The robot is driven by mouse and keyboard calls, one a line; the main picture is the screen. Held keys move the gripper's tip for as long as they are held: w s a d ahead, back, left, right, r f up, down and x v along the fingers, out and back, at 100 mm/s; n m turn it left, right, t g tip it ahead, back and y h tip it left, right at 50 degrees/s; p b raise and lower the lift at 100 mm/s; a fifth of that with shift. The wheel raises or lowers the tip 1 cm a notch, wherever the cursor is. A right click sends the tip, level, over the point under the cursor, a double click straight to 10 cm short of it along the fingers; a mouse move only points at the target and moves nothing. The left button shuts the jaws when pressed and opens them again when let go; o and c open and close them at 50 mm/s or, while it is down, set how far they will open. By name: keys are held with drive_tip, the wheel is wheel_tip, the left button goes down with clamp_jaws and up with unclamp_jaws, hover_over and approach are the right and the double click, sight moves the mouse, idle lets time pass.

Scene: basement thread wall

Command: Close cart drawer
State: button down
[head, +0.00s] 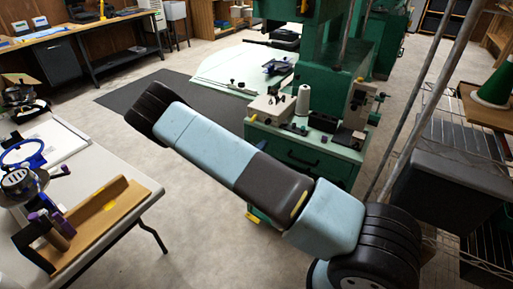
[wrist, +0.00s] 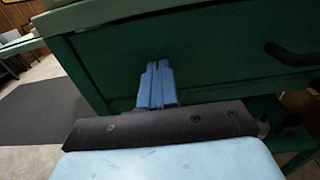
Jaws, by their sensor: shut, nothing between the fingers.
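The green cart (head: 345,171) stands right of centre in the head view, partly hidden behind my arm. Its drawer front (head: 284,152) has a dark handle (head: 302,161). In the wrist view the green drawer front (wrist: 215,70) fills the upper part, with the dark handle (wrist: 292,56) at the right. My gripper (wrist: 158,70) is shut and empty, its blue fingers in front of the green panel, left of the handle. I cannot tell whether the fingertips touch it, or how far the drawer stands out.
A white table (head: 125,205) with tools stands at the left. A wire shelf (head: 490,245) and poles are close on the right. Floor between table and cart is clear.

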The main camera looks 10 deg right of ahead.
drive_tip(key=v, duration=1.4)
drive_tip(key=s+d+r+m+g+y, duration=0.1)
drive_tip(key=s+d+r+m+g, duration=0.35)
drive_tip(key=r, duration=0.45)
drive_tip(key=s+d+r+m+g+y, duration=0.1)
drive_tip(key=s+d+r+m+g, duration=0.1)
drive_tip(key=d+r+m+g, duration=0.4)
drive_tip(key=s+d+r+m+g+y, duration=0.1)
drive_tip(key=s+d+r+m+g, duration=0.3)
drive_tip(key=r+m, duration=0.55)
drive_tip(key=s+d+r+m+t+y, duration=0.2)
drive_tip(key=s+r+m+t+y, duration=0.4)
drive_tip(key=s+r, duration=1.4)
drive_tip(key=shift+r+m+y, duration=0.55)
drive_tip(key=shift+m+y, duration=0.35)
drive_tip(key=shift+y, duration=0.4)
drive_tip(key=shift+s, duration=0.1)
